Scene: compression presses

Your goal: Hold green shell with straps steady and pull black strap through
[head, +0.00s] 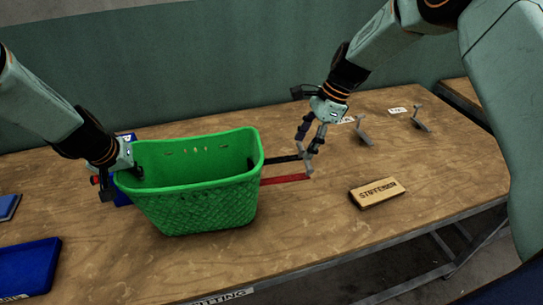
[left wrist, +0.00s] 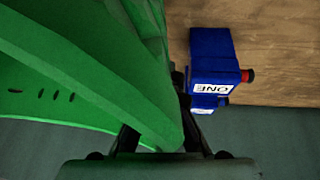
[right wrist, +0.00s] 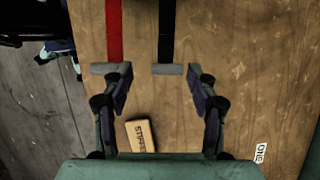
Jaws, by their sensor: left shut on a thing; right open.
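The green basket-like shell (head: 195,195) stands upright on the table at left centre. A black strap (head: 284,159) and a red strap (head: 287,180) run out from its right side, each with a grey bar at its end. My left gripper (head: 137,172) is shut on the shell's left rim; the shell wall (left wrist: 90,85) fills much of the left wrist view. My right gripper (head: 307,152) is open above the strap ends. In the right wrist view, the black strap's (right wrist: 167,35) bar lies between the open fingertips (right wrist: 158,74), and the red strap (right wrist: 114,30) is beside the left finger.
A tan block marked "STIFFENER" (head: 377,192) lies right of the straps. Grey T-shaped pieces (head: 421,118) and white labels (head: 398,110) are at the back right. A blue bin (head: 30,268) is at front left. A blue labelled object (left wrist: 210,70) stands beside the shell.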

